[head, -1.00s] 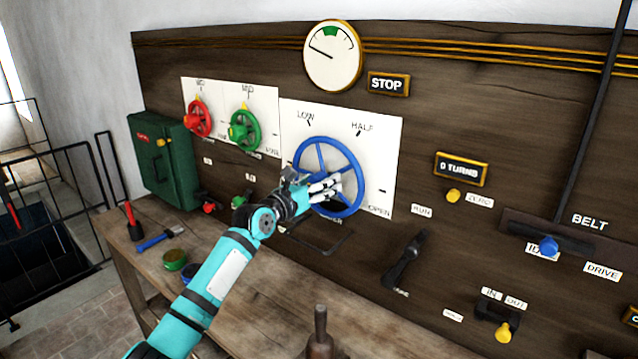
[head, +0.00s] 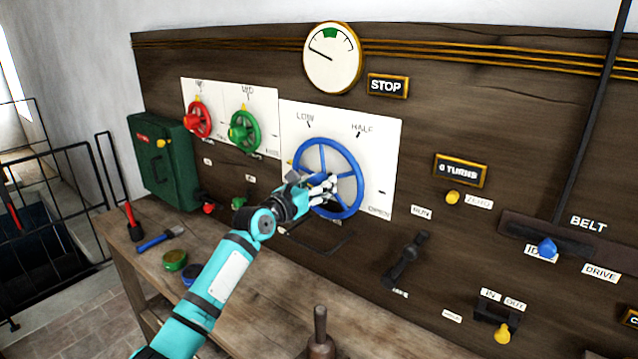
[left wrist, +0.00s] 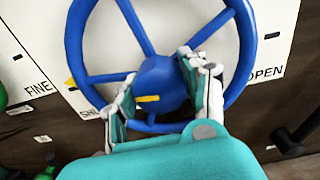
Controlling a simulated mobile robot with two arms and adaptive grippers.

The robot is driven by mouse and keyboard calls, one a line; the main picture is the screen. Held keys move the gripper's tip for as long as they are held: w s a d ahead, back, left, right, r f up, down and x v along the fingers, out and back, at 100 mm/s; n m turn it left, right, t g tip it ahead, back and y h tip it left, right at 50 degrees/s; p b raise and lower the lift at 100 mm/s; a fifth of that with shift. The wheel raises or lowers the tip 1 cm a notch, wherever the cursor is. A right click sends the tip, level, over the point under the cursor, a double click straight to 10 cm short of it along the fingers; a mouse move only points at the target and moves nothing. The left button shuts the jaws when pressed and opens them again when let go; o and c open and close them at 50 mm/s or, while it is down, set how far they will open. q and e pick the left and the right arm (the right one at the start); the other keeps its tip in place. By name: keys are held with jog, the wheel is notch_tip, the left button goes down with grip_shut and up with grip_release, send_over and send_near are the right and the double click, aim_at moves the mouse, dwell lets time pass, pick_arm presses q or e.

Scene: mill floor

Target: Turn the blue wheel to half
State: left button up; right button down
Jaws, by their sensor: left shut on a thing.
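The blue wheel (head: 352,157) is mounted on a white plate on the wooden panel, with LOW and HALF marked above it and OPEN at lower right. It also shows in the left wrist view (left wrist: 75,45). A small yellow mark shows at its left rim, below LOW; another yellow bar lies on the hub. My left gripper (head: 325,187) is at the wheel's middle. In the left wrist view its fingers (left wrist: 157,80) sit on both sides of the blue hub, shut on it. The gripper hides part of the hub and lower spokes. My right gripper is not in view.
Red (head: 199,119) and green (head: 245,131) wheels sit left on another plate (head: 265,105). A dark lever (head: 408,262) stands out at lower right. The bench (head: 255,310) below carries a brush, small pots and a wooden-handled tool (head: 320,335). A gauge (head: 332,57) hangs above.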

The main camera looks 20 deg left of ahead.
pick_arm(q)
jog(key=m, duration=0.2)
jog(key=shift+m, duration=0.3)
jog(key=m, duration=0.2)
jog(key=shift+f+m, duration=0.1)
jog(key=shift+m, duration=0.3)
jog(key=m, duration=0.2)
jog(key=shift+m, duration=0.4)
jog(key=m+b, duration=0.1)
jog(key=m, duration=0.2)
jog(key=shift+m, duration=0.3)
jog(key=m+b, duration=0.2)
jog(key=m, duration=0.3)
jog(key=shift+f, duration=0.1)
jog(key=m+b, duration=0.2)
jog(key=m, duration=0.3)
jog(key=shift+m, duration=0.4)
jog(key=o, duration=1.2)
